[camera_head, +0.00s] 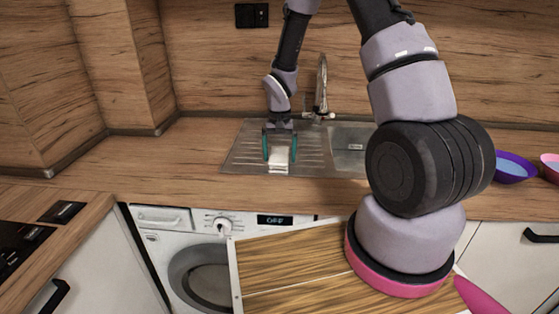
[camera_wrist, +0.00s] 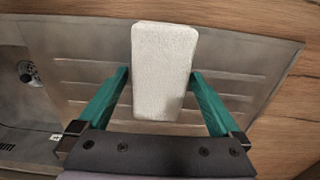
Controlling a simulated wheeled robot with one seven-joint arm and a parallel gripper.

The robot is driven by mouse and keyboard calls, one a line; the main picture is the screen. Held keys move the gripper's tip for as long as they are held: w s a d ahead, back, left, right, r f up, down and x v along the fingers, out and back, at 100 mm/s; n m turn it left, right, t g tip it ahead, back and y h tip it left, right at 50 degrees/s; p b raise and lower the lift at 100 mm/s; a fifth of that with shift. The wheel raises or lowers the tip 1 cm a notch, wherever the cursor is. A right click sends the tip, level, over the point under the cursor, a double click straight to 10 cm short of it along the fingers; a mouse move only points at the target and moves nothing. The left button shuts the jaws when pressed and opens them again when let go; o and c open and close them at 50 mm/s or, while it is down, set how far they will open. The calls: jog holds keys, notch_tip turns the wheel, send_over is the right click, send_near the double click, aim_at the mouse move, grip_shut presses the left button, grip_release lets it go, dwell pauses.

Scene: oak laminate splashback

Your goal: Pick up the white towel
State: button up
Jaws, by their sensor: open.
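The white towel (camera_head: 279,157) is a small pale block lying on the ribbed metal drainboard (camera_head: 312,160) left of the sink basin. In the wrist view the towel (camera_wrist: 163,65) is an upright rectangle in the upper middle. My gripper (camera_head: 279,148) is above the drainboard, with its teal fingers on either side of the towel. In the wrist view my gripper (camera_wrist: 160,75) is open. The near end of the towel lies between the fingertips, with a gap on each side. The fingers do not appear to touch it.
The sink basin (camera_head: 350,145) and a tall faucet (camera_head: 321,88) stand right of the drainboard. A purple bowl (camera_head: 513,168) and a pink bowl (camera_head: 551,166) sit at the far right. A washing machine (camera_head: 205,270) is under the counter. The wooden counter left of the drainboard (camera_head: 150,165) is clear.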

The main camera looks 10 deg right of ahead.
aim_at(279, 154)
jog(key=shift+f, duration=0.15)
jog(key=c, duration=1.4)
notch_tip(279, 154, up, 10)
jog(key=shift+r, duration=0.1)
